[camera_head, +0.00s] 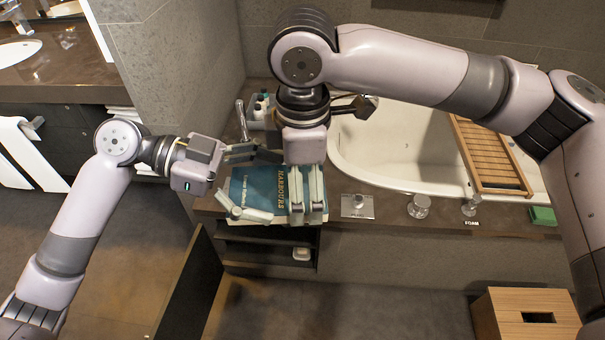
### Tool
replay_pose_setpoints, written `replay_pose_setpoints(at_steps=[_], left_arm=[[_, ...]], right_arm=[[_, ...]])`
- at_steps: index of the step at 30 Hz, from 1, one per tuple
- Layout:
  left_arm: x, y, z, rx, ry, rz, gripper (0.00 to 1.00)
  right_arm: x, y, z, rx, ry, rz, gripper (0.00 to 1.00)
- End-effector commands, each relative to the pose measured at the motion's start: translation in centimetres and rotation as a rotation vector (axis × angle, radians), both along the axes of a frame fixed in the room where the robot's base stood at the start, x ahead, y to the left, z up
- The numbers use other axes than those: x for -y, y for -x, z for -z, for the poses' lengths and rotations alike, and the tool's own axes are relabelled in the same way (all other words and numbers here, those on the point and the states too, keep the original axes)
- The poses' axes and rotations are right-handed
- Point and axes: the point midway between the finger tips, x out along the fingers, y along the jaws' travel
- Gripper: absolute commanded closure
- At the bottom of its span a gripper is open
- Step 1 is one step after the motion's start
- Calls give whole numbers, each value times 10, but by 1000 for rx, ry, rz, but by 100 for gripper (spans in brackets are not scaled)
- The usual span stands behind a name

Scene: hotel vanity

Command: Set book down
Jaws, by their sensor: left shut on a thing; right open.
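The teal book (262,184) with yellow cover lettering lies roughly flat over the dark tub ledge at the middle; I cannot tell whether it touches the ledge. My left gripper (256,184) reaches in from the left and is shut on the book, with one finger at its far side and one at its near side. My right gripper (307,216) points down at the book's right edge. It is open, its two fingers a little apart. The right gripper and arm hide the book's right end and part of the ledge behind.
A white bathtub (390,140) with a wooden rack (488,155) lies behind. Jars (419,206), a clear block (357,205) and a green bar (542,215) stand along the ledge at right. Small bottles (260,105) stand behind the book. Open shelves (262,250) lie below.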

Motion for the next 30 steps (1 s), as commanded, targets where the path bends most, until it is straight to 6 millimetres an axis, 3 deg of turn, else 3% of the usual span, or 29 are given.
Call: replay_pose_setpoints(at_steps=[2,23,24,30], left_arm=[[0,0,0,0,1,0,58],[1,2,-1,0,3,6,58],[1,2,-1,-1,3,7,14],[1,2,-1,0,3,5,1]], right_arm=[[0,0,0,0,0,0,1],[0,-1,0,4,0,2,47],[0,-1,-1,5,-1,2,48],[0,-1,-1,4,0,3,49]])
